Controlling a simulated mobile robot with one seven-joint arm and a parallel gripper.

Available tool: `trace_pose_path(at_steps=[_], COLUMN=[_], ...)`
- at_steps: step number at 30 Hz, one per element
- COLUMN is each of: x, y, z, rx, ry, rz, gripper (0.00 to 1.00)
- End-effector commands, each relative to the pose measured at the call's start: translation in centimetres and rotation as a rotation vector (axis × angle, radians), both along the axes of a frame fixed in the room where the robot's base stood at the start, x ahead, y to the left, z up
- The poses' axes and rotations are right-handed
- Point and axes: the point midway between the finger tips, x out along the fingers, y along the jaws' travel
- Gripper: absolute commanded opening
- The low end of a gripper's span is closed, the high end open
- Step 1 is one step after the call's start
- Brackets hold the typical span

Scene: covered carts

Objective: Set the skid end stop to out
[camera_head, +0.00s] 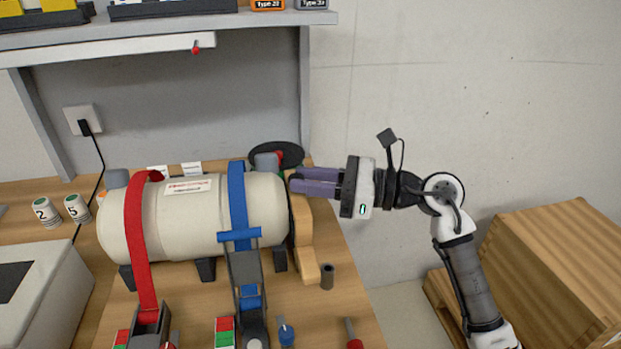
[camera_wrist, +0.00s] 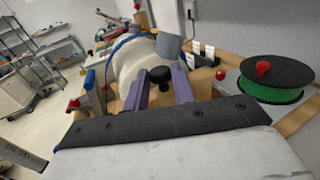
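The skid end stop appears to be the tan wooden upright piece (camera_head: 303,235) at the right end of the cream tank (camera_head: 205,215). My gripper (camera_head: 293,180) reaches in from the right, level with the top of this piece, its purple fingers pointing left at the tank's end. In the wrist view my gripper (camera_wrist: 161,84) has its two purple fingers apart. A black round knob (camera_wrist: 161,75) shows between the fingertips, in front of the tank's end (camera_wrist: 135,62). I cannot tell whether the fingers touch it. No out marking is readable.
Red (camera_head: 139,240) and blue (camera_head: 237,195) straps cross the tank. A green spool with a black flange (camera_wrist: 277,82) stands close by at the wall side. A short dark cylinder (camera_head: 327,276) and a red-handled item (camera_head: 353,335) are at the table's right front. A wooden crate (camera_head: 560,250) stands right.

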Motion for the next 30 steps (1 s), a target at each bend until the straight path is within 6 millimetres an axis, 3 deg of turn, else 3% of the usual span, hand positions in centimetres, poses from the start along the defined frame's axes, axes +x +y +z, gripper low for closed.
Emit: trace_pose_path(at_steps=[4, 13, 24, 30], x=[0.0, 0.2, 1.0, 1.0], y=[0.0, -0.6, -4.5, -5.2], z=[0.0, -0.5, -0.4, 0.0], rx=[0.0, -0.002, 0.001, 0.001], ry=[0.0, -0.001, -0.003, -0.002], rz=[-0.001, -0.002, -0.003, -0.001], gripper=[0.0, 0.0, 0.0, 0.0])
